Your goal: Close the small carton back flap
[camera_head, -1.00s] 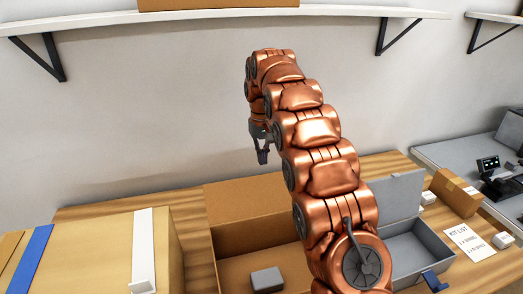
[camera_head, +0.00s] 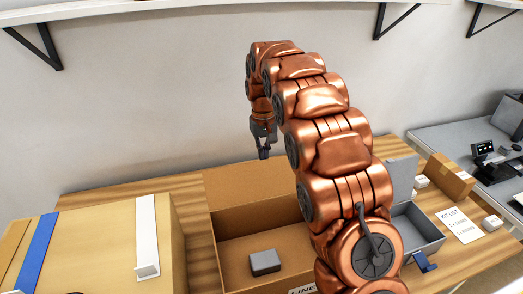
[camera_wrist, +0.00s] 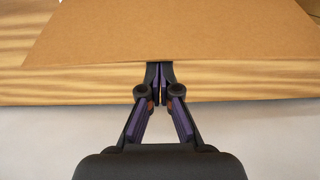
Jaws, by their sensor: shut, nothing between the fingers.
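The small carton (camera_head: 222,268) stands open on the table, with a grey block (camera_head: 265,262) inside it. Its back flap (camera_head: 245,187) stands out at the rear side, toward the wall, and is not folded over the opening. My gripper (camera_head: 264,153) points down at the flap's far edge, with its fingers shut and empty. In the wrist view the flap (camera_wrist: 170,32) is a wide brown panel, and the fingertips (camera_wrist: 160,68) overlap its edge in the picture. I cannot tell whether they touch it. My arm hides the carton's right part.
A large taped carton (camera_head: 95,245) stands at the left. A grey open-lidded box (camera_head: 418,230), a kit list (camera_head: 461,225) and a small brown box (camera_head: 450,178) are at the right. A shelf (camera_head: 220,10) runs along the wall above.

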